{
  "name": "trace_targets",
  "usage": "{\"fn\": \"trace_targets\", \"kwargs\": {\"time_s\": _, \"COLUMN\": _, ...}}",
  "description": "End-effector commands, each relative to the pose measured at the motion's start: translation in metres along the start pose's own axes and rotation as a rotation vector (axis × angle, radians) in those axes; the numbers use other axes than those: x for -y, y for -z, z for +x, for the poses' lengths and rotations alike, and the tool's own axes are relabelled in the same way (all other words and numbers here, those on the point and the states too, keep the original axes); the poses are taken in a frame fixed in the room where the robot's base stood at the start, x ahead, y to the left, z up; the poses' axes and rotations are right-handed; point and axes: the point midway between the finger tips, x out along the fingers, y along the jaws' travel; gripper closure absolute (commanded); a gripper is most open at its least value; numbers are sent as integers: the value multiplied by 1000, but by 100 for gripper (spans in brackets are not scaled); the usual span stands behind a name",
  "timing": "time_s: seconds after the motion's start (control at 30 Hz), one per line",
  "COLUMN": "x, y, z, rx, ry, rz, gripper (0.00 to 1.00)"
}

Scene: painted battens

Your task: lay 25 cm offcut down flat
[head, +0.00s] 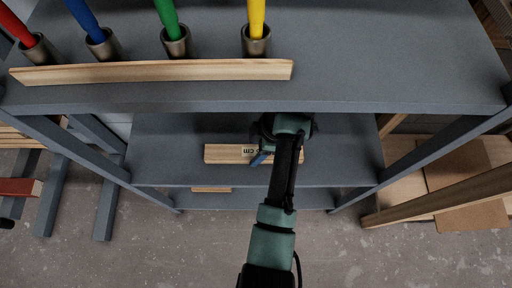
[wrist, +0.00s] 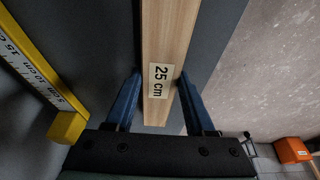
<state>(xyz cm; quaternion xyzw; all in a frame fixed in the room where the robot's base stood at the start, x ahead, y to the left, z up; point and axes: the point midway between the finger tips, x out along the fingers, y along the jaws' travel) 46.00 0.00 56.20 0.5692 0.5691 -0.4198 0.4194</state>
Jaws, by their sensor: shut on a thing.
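The 25 cm offcut (head: 222,153) is a pale wooden batten with a white label. It is at the grey middle shelf (head: 160,133), roughly parallel to its front edge; I cannot tell whether it touches the shelf. In the wrist view the offcut (wrist: 168,40) runs up between the blue fingers, its "25 cm" label showing. My gripper (head: 262,157) is shut on the offcut, right of its middle in the head view; it also shows in the wrist view (wrist: 160,104). My arm hides part of the offcut.
Above, the top shelf (head: 350,80) holds a long batten (head: 150,72) in front of cups with coloured handles. A yellow measuring strip (wrist: 45,85) lies left of the offcut in the wrist view. Another wooden piece (head: 211,190) shows below the middle shelf. Wooden boards (head: 440,200) stand at right.

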Motion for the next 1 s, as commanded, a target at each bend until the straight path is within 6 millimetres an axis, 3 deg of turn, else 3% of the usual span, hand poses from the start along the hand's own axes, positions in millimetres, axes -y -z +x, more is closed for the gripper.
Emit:
{"fn": "trace_targets", "kwargs": {"time_s": 0.07, "x": 0, "y": 0, "z": 1, "rx": 0, "ry": -1, "rz": 0, "gripper": 100}}
{"fn": "trace_targets", "kwargs": {"time_s": 0.1, "x": 0, "y": -1, "z": 2, "rx": 0, "ry": 0, "rz": 0, "gripper": 44}}
{"fn": "trace_targets", "kwargs": {"time_s": 0.27, "x": 0, "y": 0, "z": 1, "rx": 0, "ry": 0, "rz": -1, "gripper": 16}}
{"fn": "trace_targets", "kwargs": {"time_s": 0.63, "x": 0, "y": 0, "z": -4, "rx": 0, "ry": -1, "rz": 0, "gripper": 16}}
{"fn": "trace_targets", "kwargs": {"time_s": 0.77, "x": -1, "y": 1, "z": -24, "rx": 1, "ry": -4, "rz": 0, "gripper": 16}}
{"fn": "trace_targets", "kwargs": {"time_s": 0.9, "x": -2, "y": 1, "z": -58, "rx": 1, "ry": -5, "rz": 0, "gripper": 16}}
{"fn": "trace_targets", "kwargs": {"time_s": 1.0, "x": -1, "y": -26, "z": -61, "rx": -1, "ry": -1, "rz": 8, "gripper": 16}}
